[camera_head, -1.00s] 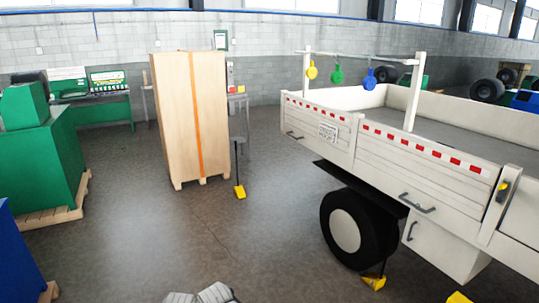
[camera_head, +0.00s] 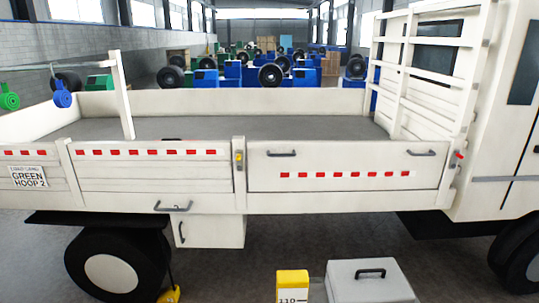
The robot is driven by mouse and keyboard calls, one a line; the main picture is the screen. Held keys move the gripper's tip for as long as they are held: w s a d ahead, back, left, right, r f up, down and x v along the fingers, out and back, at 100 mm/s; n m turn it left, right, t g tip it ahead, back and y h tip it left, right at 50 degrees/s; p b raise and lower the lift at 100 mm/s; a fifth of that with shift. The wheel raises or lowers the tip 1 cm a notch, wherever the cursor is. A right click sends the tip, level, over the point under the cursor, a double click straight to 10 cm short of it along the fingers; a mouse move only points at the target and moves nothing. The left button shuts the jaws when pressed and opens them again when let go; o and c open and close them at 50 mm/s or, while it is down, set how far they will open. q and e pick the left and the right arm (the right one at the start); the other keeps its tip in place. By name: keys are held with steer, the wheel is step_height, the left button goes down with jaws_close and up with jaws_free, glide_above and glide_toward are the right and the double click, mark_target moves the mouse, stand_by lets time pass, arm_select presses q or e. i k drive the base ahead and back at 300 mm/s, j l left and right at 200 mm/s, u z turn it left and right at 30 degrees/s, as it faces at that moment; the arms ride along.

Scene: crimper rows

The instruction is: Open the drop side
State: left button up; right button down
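The truck bed's near side is made of white panels standing upright and closed. The right panel, a drop side (camera_head: 345,165), has two dark handles (camera_head: 281,154) near its top edge and a row of red marks. A latch with a yellow part (camera_head: 239,158) sits on the post at its left end. A latch with a red part (camera_head: 458,156) sits at its right end. The left side panel (camera_head: 150,172) also stands upright, with red marks and a sign reading "GREEN HOOP 2" (camera_head: 28,177). Neither of my grippers is in view.
A grey box with a black handle (camera_head: 370,283) and a yellow-topped post marked 110 (camera_head: 292,284) stand in front of the truck. A green disc (camera_head: 9,97) and a blue disc (camera_head: 62,95) hang at left. A white underbody box (camera_head: 215,231) hangs beside the wheel (camera_head: 118,268).

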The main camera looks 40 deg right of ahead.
mark_target(287, 166)
steer(key=i+z, duration=0.2)
steer(key=z, duration=0.25)
steer(key=i+j+z, duration=0.15)
steer(key=z, duration=0.25)
steer(key=i+j+z, duration=0.15)
steer(key=z, duration=0.3)
steer(key=i+j+z, duration=0.25)
steer(key=z, duration=0.15)
steer(key=i+j+z, duration=0.2)
steer(key=k+j, duration=0.05)
